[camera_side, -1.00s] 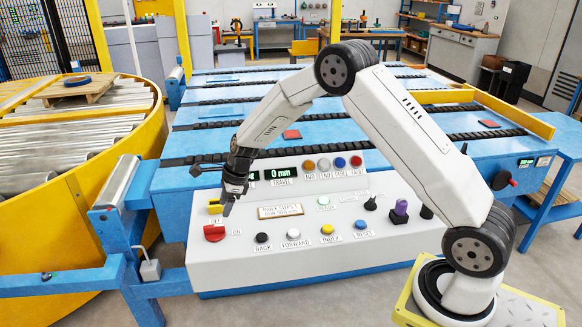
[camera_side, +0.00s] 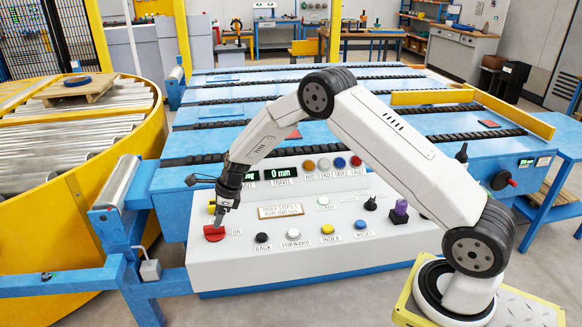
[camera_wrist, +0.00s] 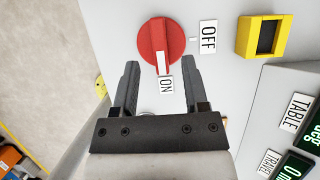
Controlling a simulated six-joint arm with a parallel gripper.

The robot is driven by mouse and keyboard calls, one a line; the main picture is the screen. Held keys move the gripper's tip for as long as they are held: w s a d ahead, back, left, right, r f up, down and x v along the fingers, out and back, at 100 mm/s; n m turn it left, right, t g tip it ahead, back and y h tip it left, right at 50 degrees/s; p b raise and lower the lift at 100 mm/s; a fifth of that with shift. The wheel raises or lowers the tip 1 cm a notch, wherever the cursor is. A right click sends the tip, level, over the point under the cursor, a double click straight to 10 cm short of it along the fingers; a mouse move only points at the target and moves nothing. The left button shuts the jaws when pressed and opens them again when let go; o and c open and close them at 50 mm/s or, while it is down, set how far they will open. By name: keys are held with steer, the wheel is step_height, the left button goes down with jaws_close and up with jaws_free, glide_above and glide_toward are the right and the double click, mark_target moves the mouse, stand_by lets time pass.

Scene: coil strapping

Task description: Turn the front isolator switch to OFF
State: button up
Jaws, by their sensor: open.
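The red rotary isolator switch (camera_side: 214,233) sits at the left end of the sloped white control panel (camera_side: 300,261). In the wrist view the red knob (camera_wrist: 160,43) has a white pointer bar aimed at the ON label (camera_wrist: 167,86). The OFF label (camera_wrist: 208,38) is to the right of the knob in that view. My gripper (camera_wrist: 158,78) is open, its two dark fingers pointing at the knob. The fingertips lie to either side of the pointer end and hold nothing. I cannot tell whether they touch the panel.
A yellow-framed part (camera_wrist: 262,36) stands beside the OFF label. Buttons such as the black one (camera_side: 262,238) and a purple-topped selector (camera_side: 400,212) line the panel to the right. Digital displays (camera_side: 280,173) sit at its back edge. A blue conveyor (camera_side: 345,97) is behind.

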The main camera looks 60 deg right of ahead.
mark_target(214, 230)
steer(key=shift+x, duration=1.85)
jaws_close()
